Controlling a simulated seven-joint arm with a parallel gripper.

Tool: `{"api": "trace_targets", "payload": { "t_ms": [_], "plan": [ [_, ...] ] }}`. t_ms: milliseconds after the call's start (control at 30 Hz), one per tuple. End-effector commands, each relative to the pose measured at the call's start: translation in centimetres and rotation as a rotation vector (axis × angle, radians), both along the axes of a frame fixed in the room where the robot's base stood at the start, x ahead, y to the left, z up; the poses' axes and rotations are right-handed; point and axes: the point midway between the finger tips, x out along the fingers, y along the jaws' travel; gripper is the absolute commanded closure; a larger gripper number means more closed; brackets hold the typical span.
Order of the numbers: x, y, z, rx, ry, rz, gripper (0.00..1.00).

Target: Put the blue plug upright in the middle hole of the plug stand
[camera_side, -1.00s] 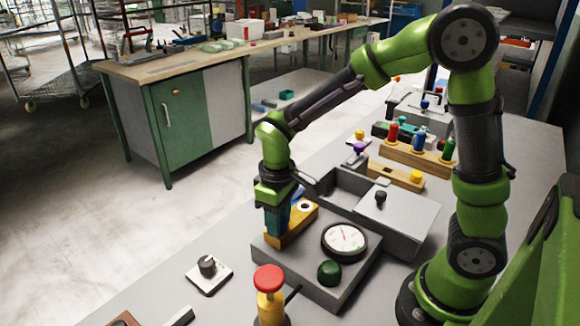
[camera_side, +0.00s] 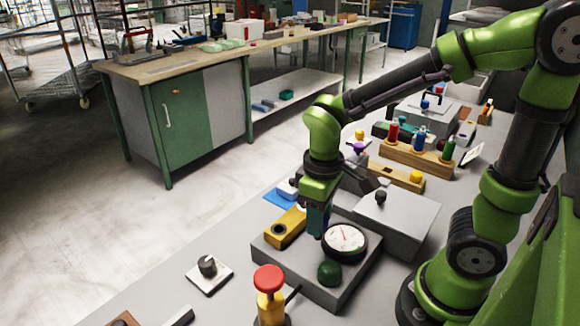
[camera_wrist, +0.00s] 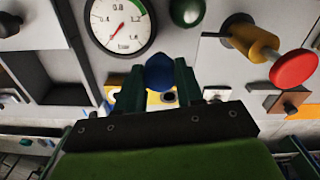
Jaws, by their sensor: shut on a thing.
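My gripper (camera_side: 318,222) is shut on the blue plug (camera_wrist: 160,72), whose rounded blue end shows between the fingers in the wrist view. In the side view the fingers hide the plug. My gripper is above the grey gauge unit, just right of a yellow block with an open dark hole (camera_side: 280,230).
A round gauge (camera_side: 345,239) and green dome (camera_side: 329,272) are close to my gripper. A grey box with a knob (camera_side: 381,196) lies between me and the wooden block. Behind it a rack (camera_side: 400,154) holds red, blue and green pieces. A red button (camera_side: 269,278) stands in front.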

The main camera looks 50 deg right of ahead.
Motion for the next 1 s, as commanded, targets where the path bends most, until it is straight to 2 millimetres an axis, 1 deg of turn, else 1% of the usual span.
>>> {"api": "trace_targets", "payload": {
  "t_ms": [33, 200, 333, 433, 500, 567, 800, 1000],
  "plan": [
    [-1.3, -0.3, 0.2, 0.001, -0.005, 0.0, 0.94],
    [-4.5, -1.0, 0.5, 0.0, -0.004, 0.0, 0.94],
    [-6.0, -1.3, 0.6, 0.0, -0.003, 0.001, 0.94],
    [-6.6, -1.4, 0.8, 0.0, -0.003, 0.001, 0.94],
    [-6.8, -1.4, 1.3, 0.001, -0.004, 0.0, 0.94],
    [-6.9, -1.5, 1.9, 0.001, -0.004, 0.0, 0.94],
    [-6.9, -1.5, 6.0, 0.001, -0.006, -0.001, 0.94],
    [-3.1, -4.0, 7.0, 0.013, 0.004, -0.072, 0.94]
  ]
}}
